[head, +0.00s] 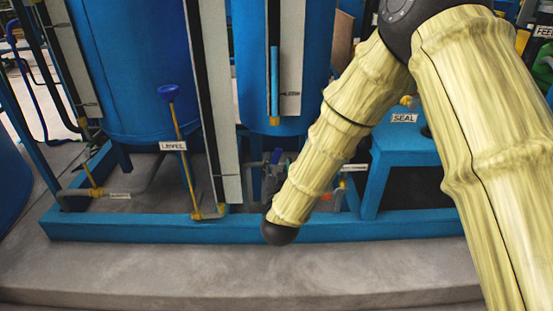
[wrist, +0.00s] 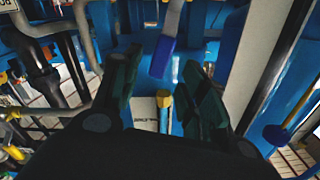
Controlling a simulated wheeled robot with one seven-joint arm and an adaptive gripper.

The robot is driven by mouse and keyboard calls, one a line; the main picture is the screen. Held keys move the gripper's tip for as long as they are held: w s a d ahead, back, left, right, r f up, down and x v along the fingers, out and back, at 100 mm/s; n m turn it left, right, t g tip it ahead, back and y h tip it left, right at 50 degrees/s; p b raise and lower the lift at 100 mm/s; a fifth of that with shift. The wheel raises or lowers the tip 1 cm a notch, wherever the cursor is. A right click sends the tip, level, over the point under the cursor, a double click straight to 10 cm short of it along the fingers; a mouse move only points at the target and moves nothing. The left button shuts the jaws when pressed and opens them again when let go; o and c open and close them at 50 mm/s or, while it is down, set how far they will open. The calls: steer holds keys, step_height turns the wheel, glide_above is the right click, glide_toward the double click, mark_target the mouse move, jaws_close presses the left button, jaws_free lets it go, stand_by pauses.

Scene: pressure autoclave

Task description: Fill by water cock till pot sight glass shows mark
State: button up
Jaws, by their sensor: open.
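My gripper (wrist: 160,72) is open in the wrist view, with one dark finger on each side. A blue lever handle (wrist: 163,55) shows between the fingers; I cannot tell whether they touch it. A brass-coloured fitting (wrist: 165,102) is below it, beside a small white label I cannot read. In the head view my arm covers most of my gripper, and a small blue handle (head: 276,156) shows beside the dark parts there. A sight glass with a blue column (head: 274,75) stands on the middle tank, with a small marking beside it. Which cock is the water cock is not readable.
A blue-knobbed rod (head: 169,93) labelled LEVEL stands left of my arm. A tall white board (head: 217,100) stands between the tanks. A blue stand (head: 405,150) labelled SEAL is at right. The blue base rail (head: 130,228) runs along the front, with clear concrete before it.

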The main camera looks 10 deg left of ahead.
mark_target(277, 156)
steer(key=shift+b+x, duration=0.8)
steer(key=shift+x, duration=2.25)
steer(key=shift+c, duration=0.2)
jaws_close()
